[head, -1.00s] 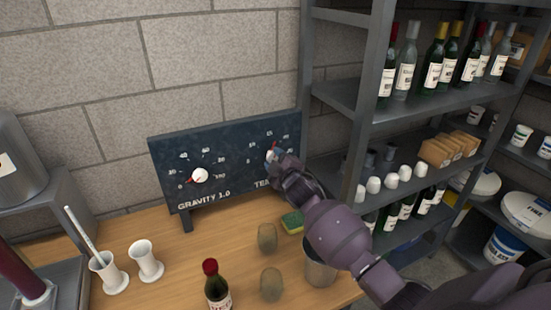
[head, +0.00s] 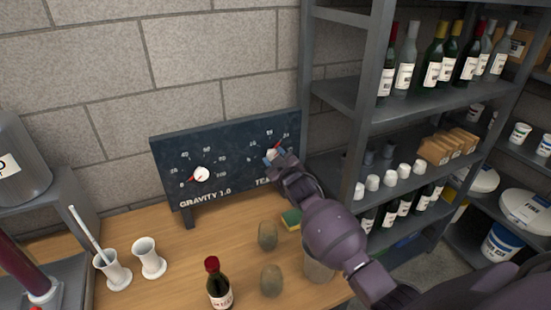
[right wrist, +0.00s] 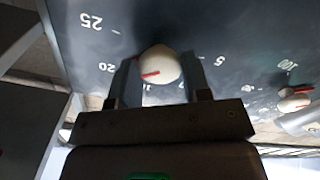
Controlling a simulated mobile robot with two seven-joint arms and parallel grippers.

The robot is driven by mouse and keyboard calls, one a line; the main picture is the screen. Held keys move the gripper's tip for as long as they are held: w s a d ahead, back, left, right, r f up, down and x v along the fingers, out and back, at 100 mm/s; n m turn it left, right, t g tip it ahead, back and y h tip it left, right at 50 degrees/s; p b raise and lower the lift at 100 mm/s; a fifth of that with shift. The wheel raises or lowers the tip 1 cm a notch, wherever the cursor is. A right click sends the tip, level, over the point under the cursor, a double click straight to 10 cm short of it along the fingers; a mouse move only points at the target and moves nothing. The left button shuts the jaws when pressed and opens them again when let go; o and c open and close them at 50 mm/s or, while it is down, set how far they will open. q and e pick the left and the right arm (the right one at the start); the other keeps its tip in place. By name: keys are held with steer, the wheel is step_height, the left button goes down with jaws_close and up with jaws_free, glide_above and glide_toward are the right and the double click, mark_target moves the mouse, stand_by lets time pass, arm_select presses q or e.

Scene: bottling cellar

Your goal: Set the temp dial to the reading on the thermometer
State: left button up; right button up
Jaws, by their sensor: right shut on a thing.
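The temp dial's white knob with a red pointer (right wrist: 160,66) is between my right gripper's fingers (right wrist: 162,84) in the right wrist view. The right gripper (head: 271,159) is shut on it at the right of the dark panel, hiding part of the dial in the head view. In the upside-down wrist view the pointer aims left and slightly down, near the 20 side; the numbers below the knob are partly hidden. A white stick (head: 84,232), possibly the thermometer, leans in a white cup (head: 113,272); its reading is not legible. My left gripper is not in view.
The gravity dial (head: 202,174) is at the panel's left. A metal shelf (head: 345,95) with bottles rises at right.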

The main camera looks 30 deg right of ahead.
steer(key=o, duration=0.9)
steer(key=shift+s, duration=0.15)
steer(key=s, duration=0.7)
steer(key=shift+s+a, duration=0.15)
steer(key=shift+a, duration=0.05)
